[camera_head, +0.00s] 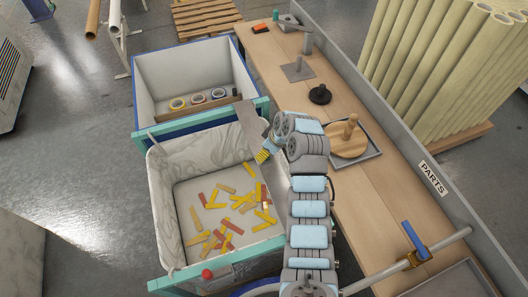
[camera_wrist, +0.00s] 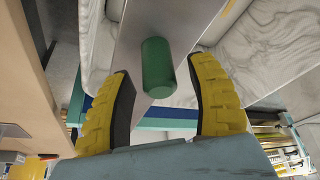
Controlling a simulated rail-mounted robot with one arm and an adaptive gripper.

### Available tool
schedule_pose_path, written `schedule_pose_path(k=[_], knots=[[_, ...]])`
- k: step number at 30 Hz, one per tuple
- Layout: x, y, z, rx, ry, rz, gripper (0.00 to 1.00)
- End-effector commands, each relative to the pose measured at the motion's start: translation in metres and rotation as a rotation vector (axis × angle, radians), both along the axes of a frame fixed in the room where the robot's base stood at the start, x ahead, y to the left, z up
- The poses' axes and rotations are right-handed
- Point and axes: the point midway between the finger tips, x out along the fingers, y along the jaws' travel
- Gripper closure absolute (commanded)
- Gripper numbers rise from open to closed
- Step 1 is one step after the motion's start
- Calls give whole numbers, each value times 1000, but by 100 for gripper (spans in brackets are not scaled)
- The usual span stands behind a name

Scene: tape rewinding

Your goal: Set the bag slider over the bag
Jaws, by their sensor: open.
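The bag slider looks to be a flat grey plate (camera_head: 251,121) at the right side, where the two bins meet. In the wrist view the plate (camera_wrist: 185,25) carries a green cylindrical handle (camera_wrist: 157,68). The bag appears to be the pale marbled liner (camera_head: 166,195) of the front bin; the pale liner also shows in the wrist view (camera_wrist: 275,40). My gripper (camera_head: 262,156) is beside the plate, over the right part of the front bin. Its yellow fingers (camera_wrist: 163,100) are open, one on each side of the handle, with gaps visible. The handle is hidden in the head view.
Yellow and red pieces (camera_head: 235,215) lie in the front bin. The back bin (camera_head: 185,65) holds several tape rolls (camera_head: 198,98). The workbench (camera_head: 365,200) at right carries a round wooden piece with a peg (camera_head: 347,142), a black disc (camera_head: 320,95) and a post on a plate (camera_head: 300,68).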

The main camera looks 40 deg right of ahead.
Motion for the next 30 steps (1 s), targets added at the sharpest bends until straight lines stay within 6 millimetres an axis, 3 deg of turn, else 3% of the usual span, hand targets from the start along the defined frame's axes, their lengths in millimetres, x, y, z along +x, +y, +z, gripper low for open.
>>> schedule_pose_path(k=[7,19,20,24,26,30], knots=[[6,2,-17,3,3,0,43],[8,2,-21,0,1,0,43],[8,2,-21,1,1,0,46],[8,2,-21,1,1,0,86],[8,2,-21,1,1,-1,100],[8,2,-21,1,2,-1,100]])
